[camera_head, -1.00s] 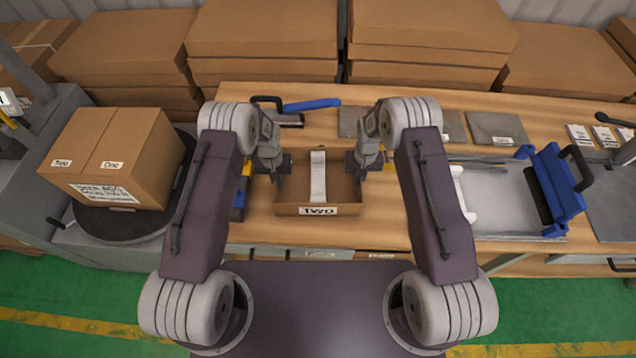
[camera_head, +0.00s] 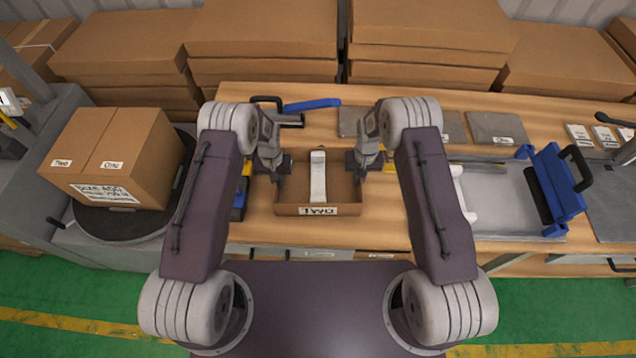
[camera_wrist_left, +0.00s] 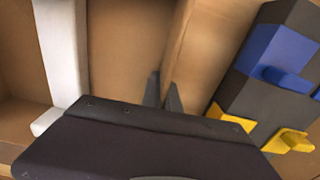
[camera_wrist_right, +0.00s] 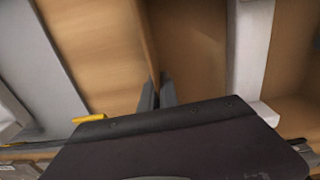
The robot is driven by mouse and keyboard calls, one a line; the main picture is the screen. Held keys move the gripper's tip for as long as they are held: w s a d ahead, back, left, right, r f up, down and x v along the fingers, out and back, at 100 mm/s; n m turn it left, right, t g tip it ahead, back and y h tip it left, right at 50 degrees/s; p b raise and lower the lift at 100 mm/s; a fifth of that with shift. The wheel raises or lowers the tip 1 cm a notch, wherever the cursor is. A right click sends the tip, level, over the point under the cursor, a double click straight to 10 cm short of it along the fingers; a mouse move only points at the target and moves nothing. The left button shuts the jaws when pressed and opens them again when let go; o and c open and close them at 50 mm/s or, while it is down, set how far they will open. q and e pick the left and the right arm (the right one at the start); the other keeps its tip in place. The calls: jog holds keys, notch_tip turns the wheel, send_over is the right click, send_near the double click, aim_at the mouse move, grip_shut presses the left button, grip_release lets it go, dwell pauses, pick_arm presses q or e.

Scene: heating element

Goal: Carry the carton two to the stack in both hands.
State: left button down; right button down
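Carton two (camera_head: 284,210), an open brown box labelled TWO, is at the middle of the workbench with a white strip (camera_head: 318,178) inside. My left gripper (camera_head: 277,172) is at its left wall and my right gripper (camera_head: 361,172) at its right wall. In the left wrist view the left fingers (camera_wrist_left: 163,92) are close together around the wall's top edge. In the right wrist view the right fingers (camera_wrist_right: 157,92) pinch the opposite wall the same way. I cannot tell whether the carton touches the bench.
A closed box (camera_head: 120,150) with several labels sits on a dark turntable (camera_head: 110,225) at the left. Stacked flat cartons (camera_head: 262,30) line the back. Blue and yellow items (camera_wrist_left: 270,70) stand close to the carton's left. A blue-framed fixture (camera_head: 555,190) is at the right.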

pick_arm(q)
jog(key=shift+r, duration=0.15)
pick_arm(e)
jog(key=shift+r, duration=0.1)
